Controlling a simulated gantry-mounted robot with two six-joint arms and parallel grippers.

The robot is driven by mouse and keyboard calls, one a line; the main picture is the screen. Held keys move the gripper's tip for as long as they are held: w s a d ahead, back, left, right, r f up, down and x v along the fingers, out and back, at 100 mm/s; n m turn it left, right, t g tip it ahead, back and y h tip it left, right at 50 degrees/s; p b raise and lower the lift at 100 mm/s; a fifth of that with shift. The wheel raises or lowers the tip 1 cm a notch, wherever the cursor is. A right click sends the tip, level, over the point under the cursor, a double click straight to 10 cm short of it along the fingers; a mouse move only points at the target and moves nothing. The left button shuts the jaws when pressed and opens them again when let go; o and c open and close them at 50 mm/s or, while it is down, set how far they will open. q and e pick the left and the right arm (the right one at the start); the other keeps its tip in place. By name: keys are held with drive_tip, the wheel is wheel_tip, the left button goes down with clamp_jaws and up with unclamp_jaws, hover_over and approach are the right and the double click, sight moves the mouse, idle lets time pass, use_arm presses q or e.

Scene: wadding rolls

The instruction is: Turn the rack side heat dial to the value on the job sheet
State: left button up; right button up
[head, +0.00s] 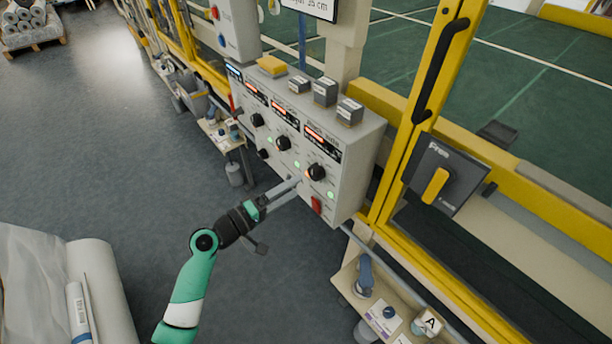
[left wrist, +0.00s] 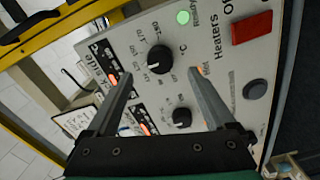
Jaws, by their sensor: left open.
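A grey control panel (head: 345,195) carries several black dials in a row under lit red displays. The rightmost dial (head: 316,172) sits under a display (head: 321,141) whose label appears to end in "side". The same dial shows in the left wrist view (left wrist: 159,60) with a white mark and a printed °C scale; its exact setting is hard to read. My left gripper (head: 297,182) is open and points at the panel. In the left wrist view its fingertips (left wrist: 162,76) lie on either side of this dial, apparently short of it. My right gripper is not in view.
A red switch (head: 316,205) marked Heaters Off lies below the dial. A second dial (head: 283,143) is to its left. Small grey boxes (head: 324,92) stand on the panel. A partly cut-off sign (head: 310,8) reads "25 cm". Yellow framing (head: 420,120) stands at right; open floor lies left.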

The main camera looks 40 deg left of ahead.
use_arm(q)
drive_tip(key=s, duration=0.4)
drive_tip(key=shift+s+a, duration=0.2)
drive_tip(key=shift+s, duration=0.05)
